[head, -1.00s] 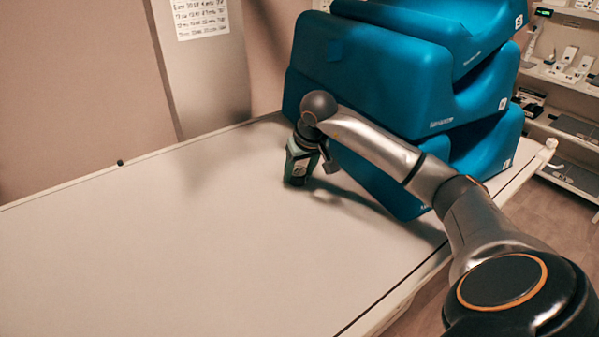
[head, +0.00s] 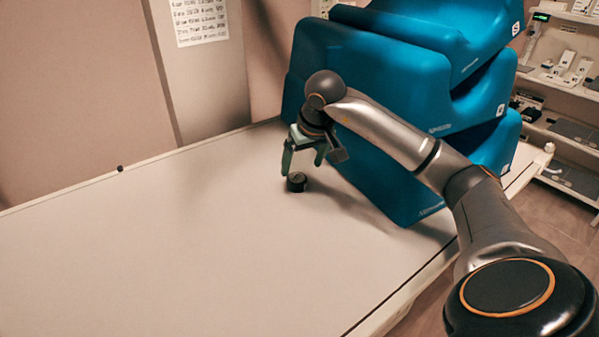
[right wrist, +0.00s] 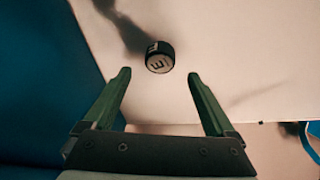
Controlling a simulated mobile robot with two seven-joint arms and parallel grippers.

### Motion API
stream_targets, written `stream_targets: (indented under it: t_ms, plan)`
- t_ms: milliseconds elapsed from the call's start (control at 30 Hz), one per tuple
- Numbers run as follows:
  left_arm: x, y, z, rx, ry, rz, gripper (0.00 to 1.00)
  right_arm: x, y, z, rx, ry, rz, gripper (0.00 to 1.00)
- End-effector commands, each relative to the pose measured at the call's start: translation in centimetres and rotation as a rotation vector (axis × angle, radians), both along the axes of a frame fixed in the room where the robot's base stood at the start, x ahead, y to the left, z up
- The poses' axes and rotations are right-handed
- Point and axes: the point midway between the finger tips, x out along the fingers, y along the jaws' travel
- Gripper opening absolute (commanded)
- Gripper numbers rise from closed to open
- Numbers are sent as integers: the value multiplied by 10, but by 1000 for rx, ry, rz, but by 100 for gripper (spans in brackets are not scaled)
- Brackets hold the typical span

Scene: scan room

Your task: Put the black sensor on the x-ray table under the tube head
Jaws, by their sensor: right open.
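The black sensor (head: 297,182) is a small round puck standing on the white x-ray table (head: 180,240), near the blue cushions. My right gripper (head: 304,164) has green fingers. It is open and empty just above the sensor, apart from it. Its spread fingers also show in the right wrist view (right wrist: 158,73). The tube head is not in view. My left gripper is not in view.
Large blue cushions (head: 380,100) are stacked on the table right behind and beside my right gripper. Shelves (head: 570,90) with small devices stand at the far right. The table's left and front parts are clear. A wall panel with a paper sheet (head: 200,20) is behind.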

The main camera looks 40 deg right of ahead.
Motion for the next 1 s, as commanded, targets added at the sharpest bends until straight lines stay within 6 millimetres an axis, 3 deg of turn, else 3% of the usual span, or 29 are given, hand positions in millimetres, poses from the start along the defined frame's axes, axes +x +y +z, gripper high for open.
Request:
stream_targets:
  t_ms: [100,300,1000]
  plan:
    - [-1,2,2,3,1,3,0,-9,3,26,-2,-5,1,90]
    - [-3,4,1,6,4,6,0,-19,6,51,0,-2,1,90]
    - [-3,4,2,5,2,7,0,-22,7,56,0,1,0,90]
